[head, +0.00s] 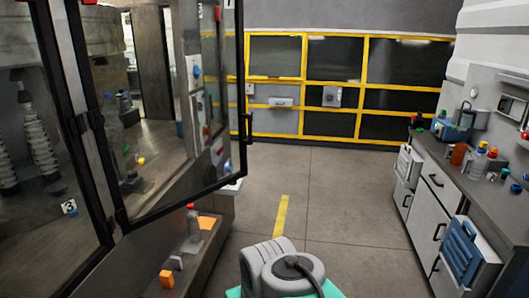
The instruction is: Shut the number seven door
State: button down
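A glass door (165,110) with a black frame stands swung open at the left of the head view. A white label (230,4) at its top right corner is cut off by the picture edge, and I cannot read its number for sure. A black handle (249,128) is on the door's right edge, and hinges show on its left side. My grey arm part shows at the bottom middle, apart from the door. My gripper's fingers are not in view.
A glass panel marked 3 (69,207) is at the far left. A low ledge (215,235) below the door holds a bottle and orange blocks. A counter (432,160) with bottles and drawers lines the right. The floor (335,200) between is clear. Yellow-framed panels (305,85) close the back.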

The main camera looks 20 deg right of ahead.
aim_at(72, 8)
jog(key=z, duration=0.3)
jog(key=i, duration=1.5)
jog(key=u, duration=0.9)
